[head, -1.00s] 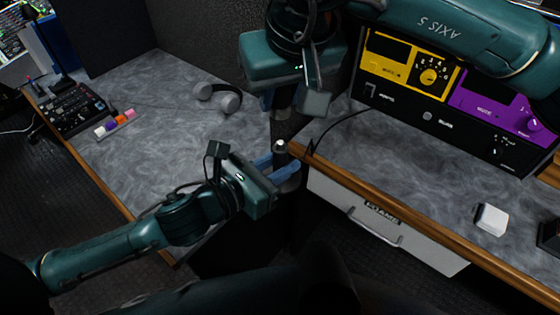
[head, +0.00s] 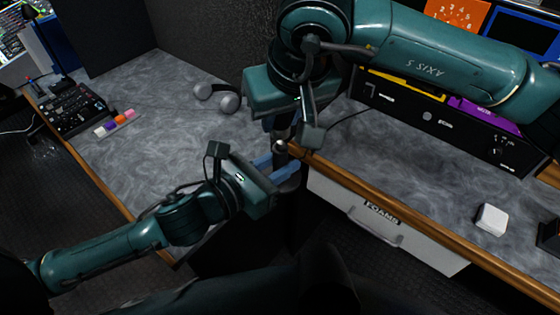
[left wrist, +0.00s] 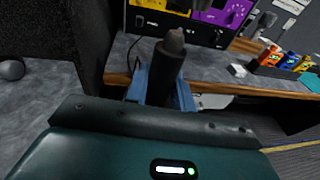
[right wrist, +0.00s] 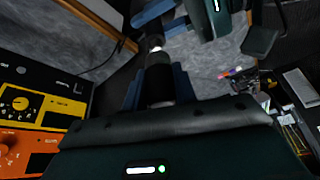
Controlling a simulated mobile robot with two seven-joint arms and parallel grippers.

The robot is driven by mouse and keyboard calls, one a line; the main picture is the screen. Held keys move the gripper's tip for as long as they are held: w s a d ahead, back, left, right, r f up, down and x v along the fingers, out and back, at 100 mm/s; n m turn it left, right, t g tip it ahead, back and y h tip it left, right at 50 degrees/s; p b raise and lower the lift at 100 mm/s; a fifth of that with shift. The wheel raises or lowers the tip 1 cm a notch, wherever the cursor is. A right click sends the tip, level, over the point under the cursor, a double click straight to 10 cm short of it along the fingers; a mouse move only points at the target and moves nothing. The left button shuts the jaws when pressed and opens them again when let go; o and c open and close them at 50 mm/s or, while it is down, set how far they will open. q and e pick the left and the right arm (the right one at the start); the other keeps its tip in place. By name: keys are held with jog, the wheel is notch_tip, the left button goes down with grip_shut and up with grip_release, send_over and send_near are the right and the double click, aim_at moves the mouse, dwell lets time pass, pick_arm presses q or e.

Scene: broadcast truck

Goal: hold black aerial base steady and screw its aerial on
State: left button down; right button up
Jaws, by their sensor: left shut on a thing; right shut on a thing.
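The black aerial base (left wrist: 165,75) is a dark upright cylinder with a grey tapered tip. My left gripper (head: 279,168) is shut around it, its blue fingers on both sides in the left wrist view. The base's bright tip (head: 279,146) shows above those fingers in the head view. My right gripper (head: 283,125) is directly above, pointing down, shut on the aerial (right wrist: 160,80), a thick black rod. In the right wrist view the rod's far end is close to the base's bright tip; I cannot tell whether they touch. My right gripper hides the rod's upper part.
The grey desk (head: 175,95) has a wooden front edge just behind my grippers. A black rack unit with yellow and purple panels (head: 430,115) stands right.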

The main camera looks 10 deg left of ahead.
aim_at(280, 161)
dwell(0.7)
jog(key=shift+f, duration=0.85)
jog(key=shift+f, duration=0.55)
